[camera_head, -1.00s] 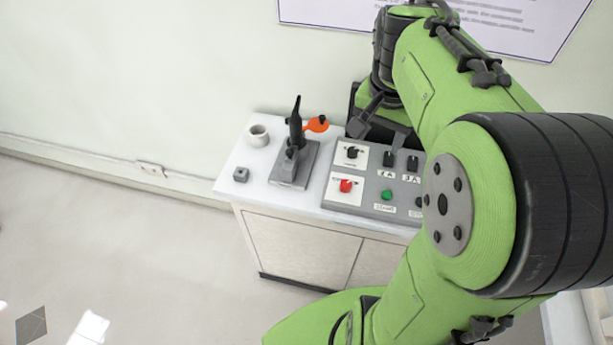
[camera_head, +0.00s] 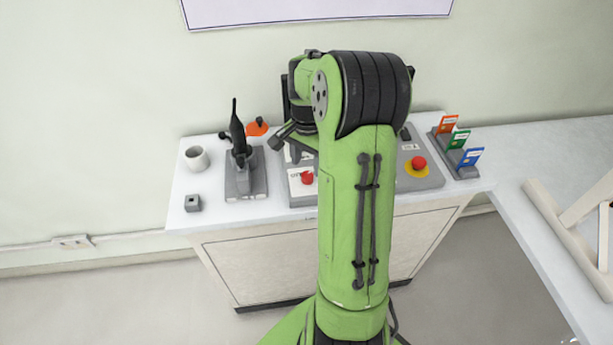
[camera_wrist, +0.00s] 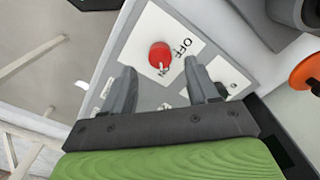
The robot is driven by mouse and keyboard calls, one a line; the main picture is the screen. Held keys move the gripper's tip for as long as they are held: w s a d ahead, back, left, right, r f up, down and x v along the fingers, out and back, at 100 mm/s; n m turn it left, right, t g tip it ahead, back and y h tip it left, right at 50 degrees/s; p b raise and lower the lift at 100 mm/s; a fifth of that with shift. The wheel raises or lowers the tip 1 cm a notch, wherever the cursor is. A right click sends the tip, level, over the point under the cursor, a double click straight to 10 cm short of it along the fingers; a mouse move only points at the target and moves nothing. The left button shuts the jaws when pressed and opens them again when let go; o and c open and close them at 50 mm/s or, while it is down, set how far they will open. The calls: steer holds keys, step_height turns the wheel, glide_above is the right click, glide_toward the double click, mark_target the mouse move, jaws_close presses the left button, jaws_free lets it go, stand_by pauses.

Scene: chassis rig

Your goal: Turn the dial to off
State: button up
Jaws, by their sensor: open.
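The red dial (camera_head: 307,178) sits on a white label plate on the grey control panel (camera_head: 436,179). In the wrist view the red dial (camera_wrist: 159,54) has OFF printed on one side and a partly covered ON near its edge. A small white mark on the dial lies by the ON lettering. My gripper (camera_wrist: 160,68) is open, with one finger on each side of the dial in the picture and nothing between them. I cannot tell how far above the panel it is. In the head view my gripper (camera_head: 290,143) is over the panel's left part, and my arm hides the panel's middle.
A black joystick (camera_head: 239,150) on a grey base stands left of the panel, with an orange disc (camera_head: 257,128) behind it. A red button (camera_head: 419,163) and coloured cards (camera_head: 459,138) are right.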

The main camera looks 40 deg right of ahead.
mark_target(308, 175)
step_height(308, 175, down, 4)
steer(key=shift+f+b, duration=0.15)
steer(key=shift+b, duration=0.25)
steer(key=c, duration=1)
steer(key=shift+c, duration=0.2)
